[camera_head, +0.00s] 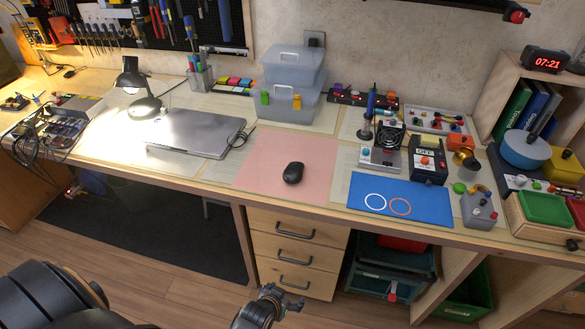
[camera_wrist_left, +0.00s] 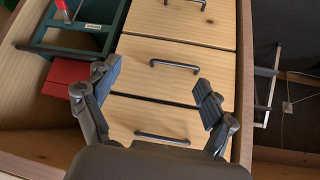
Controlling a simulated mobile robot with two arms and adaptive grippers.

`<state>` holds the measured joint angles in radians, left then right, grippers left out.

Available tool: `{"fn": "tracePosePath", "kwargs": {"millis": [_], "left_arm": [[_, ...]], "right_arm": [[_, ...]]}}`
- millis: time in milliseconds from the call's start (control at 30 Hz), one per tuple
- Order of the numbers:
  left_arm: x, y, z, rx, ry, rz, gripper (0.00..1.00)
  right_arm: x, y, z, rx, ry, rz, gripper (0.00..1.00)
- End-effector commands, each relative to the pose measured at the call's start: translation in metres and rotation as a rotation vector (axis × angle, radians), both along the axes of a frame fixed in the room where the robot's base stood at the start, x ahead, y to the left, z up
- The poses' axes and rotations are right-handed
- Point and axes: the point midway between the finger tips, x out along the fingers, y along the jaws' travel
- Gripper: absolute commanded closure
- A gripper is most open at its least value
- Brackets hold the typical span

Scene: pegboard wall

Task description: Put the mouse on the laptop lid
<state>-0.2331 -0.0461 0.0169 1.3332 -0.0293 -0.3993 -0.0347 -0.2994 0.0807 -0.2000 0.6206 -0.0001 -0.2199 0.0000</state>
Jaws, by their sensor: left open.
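The black mouse (camera_head: 293,172) lies on a pink mat (camera_head: 262,180) in the middle of the workbench. The silver laptop (camera_head: 200,132) is shut and lies flat to the left of the mouse; its lid is bare under the lamp light. My left gripper (camera_head: 283,299) is low in front of the drawers, below the bench top and well away from the mouse. In the left wrist view my left gripper (camera_wrist_left: 155,92) is open and empty, with the drawer fronts behind its fingers. My right gripper is not in view.
The bench's front edge (camera_head: 300,208) lies between my left gripper and the mouse. A lit desk lamp (camera_head: 132,85) stands left of the laptop. Clear stacked bins (camera_head: 290,100) stand behind the mat. A blue mat (camera_head: 400,200) lies to the right. A cable lies by the laptop's right side.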

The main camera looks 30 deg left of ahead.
Motion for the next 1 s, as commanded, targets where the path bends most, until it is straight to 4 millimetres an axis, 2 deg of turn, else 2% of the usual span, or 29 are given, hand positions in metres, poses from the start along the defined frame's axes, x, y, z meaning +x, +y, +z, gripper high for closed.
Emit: {"fn": "tracePosePath", "kwargs": {"millis": [33, 100, 200, 300, 400, 500, 567, 1000], "left_arm": [[0.03, 0.008, 0.045, -0.001, -0.078, 0.031, 0.16], [0.061, 0.021, 0.101, 0.001, -0.175, 0.071, 0.16], [0.089, 0.043, 0.175, 0.011, -0.295, 0.126, 0.16], [0.102, 0.062, 0.233, 0.023, -0.387, 0.17, 0.16], [0.107, 0.074, 0.27, 0.033, -0.444, 0.199, 0.16], [0.109, 0.081, 0.287, 0.039, -0.471, 0.212, 0.16], [0.113, 0.083, 0.289, 0.04, -0.477, 0.214, 0.16], [0.178, 0.096, 0.262, 0.04, -0.477, 0.214, 0.16]], "right_arm": [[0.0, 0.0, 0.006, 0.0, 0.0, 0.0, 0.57], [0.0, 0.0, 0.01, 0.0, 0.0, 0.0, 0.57], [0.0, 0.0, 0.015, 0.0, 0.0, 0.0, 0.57], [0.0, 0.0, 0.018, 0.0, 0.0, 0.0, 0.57], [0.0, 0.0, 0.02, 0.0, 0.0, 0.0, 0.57], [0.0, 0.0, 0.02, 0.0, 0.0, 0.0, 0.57], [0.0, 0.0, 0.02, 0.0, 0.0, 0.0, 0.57], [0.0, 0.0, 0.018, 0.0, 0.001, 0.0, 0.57]]}}
